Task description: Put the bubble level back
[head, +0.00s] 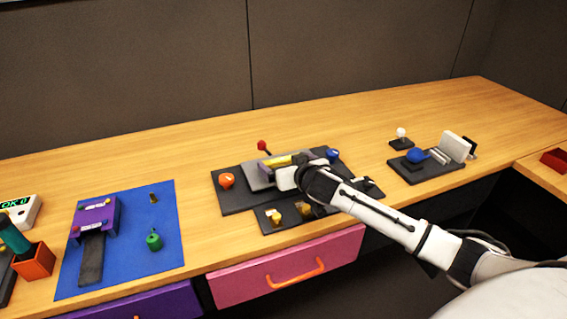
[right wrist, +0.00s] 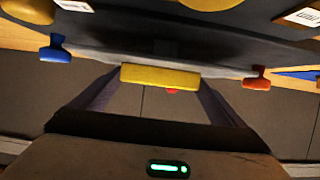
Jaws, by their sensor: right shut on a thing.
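The bubble level is a short yellow bar (head: 276,162) at the dark panel in the middle of the table in the head view. My right gripper (head: 288,174) reaches in from the right and is shut on it. In the right wrist view the yellow level (right wrist: 160,76) spans the gap between the two fingers of the right gripper (right wrist: 160,84). It lies close to the grey plate of the panel (right wrist: 120,52); I cannot tell whether it touches. My left gripper is not in view.
An orange knob (head: 227,181), a blue knob (head: 333,155) and a red ball (head: 262,145) stand around the panel. A blue trackball unit (head: 416,155) is to the right. A blue mat (head: 155,255) with a purple device (head: 93,218) lies left. The table behind is clear.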

